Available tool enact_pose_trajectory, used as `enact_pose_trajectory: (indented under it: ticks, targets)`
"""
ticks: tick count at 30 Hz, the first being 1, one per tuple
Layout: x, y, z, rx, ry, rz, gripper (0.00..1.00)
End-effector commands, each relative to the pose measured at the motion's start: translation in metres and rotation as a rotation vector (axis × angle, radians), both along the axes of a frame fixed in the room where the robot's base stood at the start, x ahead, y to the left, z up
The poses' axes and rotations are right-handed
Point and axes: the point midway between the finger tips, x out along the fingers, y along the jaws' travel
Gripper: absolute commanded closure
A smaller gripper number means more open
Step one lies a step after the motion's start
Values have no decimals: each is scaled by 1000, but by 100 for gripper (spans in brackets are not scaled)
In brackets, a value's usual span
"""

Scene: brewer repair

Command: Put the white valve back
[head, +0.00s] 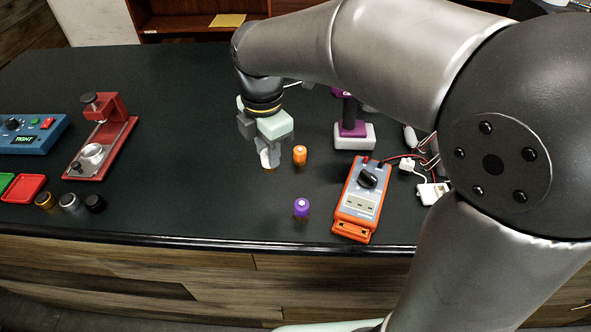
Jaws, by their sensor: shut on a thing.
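My gripper (268,161) points down over the dark tabletop, left of the orange valve. It is shut on a small white thing, which I take to be the white valve (265,158); the fingers hide much of it. Whether its lower end touches the table is not clear. The orange valve (300,155) stands upright just right of my gripper. A purple valve (301,208) stands nearer the front edge.
An orange multimeter (362,200) with wires lies at the right. A white-and-purple device (354,138) stands behind it. At the left are a red fixture (106,150), a blue box (32,133) reading TIGHT, a red tray (25,189) and several round caps (69,202). The table between is clear.

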Motion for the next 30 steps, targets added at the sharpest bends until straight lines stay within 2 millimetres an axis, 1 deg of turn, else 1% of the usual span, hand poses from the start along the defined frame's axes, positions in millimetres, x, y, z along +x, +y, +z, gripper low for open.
enact_pose_trajectory:
  ticks: [1,3,6,9,14,16,18,21,24,30]
  targets:
    - [4,-13,-4,-2,3,-7,100]
    - [6,-22,-21,-2,5,-4,100]
    - [11,-35,-37,-1,3,-4,100]
    - [14,-43,-48,-1,2,-3,100]
    - [17,-50,-57,-1,1,-3,100]
    - [18,-57,-65,-1,4,-5,100]
    - [18,-55,-78,-1,4,-2,100]
    - [18,-55,-89,-1,2,-1,100]
    - [18,-55,-94,-1,1,-1,100]
    - [18,-55,-93,-1,-1,-2,100]
